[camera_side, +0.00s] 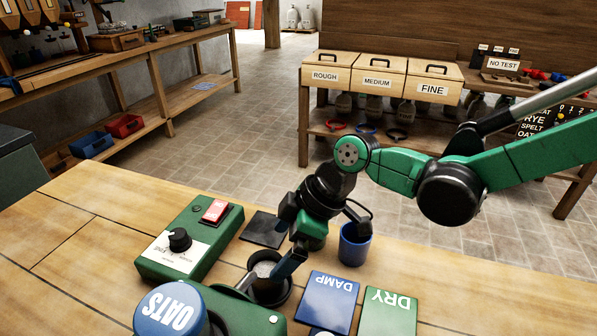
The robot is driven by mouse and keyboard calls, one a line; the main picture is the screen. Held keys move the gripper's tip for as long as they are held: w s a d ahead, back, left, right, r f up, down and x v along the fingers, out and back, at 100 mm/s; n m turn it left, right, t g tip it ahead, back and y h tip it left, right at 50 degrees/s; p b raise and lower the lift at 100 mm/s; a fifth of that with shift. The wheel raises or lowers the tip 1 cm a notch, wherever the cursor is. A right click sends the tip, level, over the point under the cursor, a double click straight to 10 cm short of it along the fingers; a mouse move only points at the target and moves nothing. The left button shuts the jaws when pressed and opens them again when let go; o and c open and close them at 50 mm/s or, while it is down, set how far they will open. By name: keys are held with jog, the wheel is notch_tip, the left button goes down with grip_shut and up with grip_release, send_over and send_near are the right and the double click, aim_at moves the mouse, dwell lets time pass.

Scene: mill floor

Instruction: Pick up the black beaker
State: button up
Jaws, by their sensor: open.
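The black beaker (272,297) stands near the front centre of the wooden bench, beside the green machine, with pale grey material showing inside its rim. My gripper (268,273) is open and points down at the beaker from above. One finger is at the beaker's left side and the other crosses in front of its right rim. I cannot tell whether either finger touches the beaker. The fingers hide part of its rim and wall.
A blue cup (354,246) stands close to the right of my gripper. Blue DAMP (328,301) and green DRY (388,312) plates lie at right. A green control box (190,241), a black square pad (264,229) and a blue OATS lid (170,311) are nearby.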

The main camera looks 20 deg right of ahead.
aim_at(260, 270)
jog(key=shift+a+f+n, duration=0.4)
jog(key=shift+a+f, duration=0.1)
jog(key=shift+a, duration=0.15)
jog(key=shift+x, duration=2.65)
jog(key=shift+s, duration=0.1)
grip_shut()
jog(key=shift+r, duration=0.15)
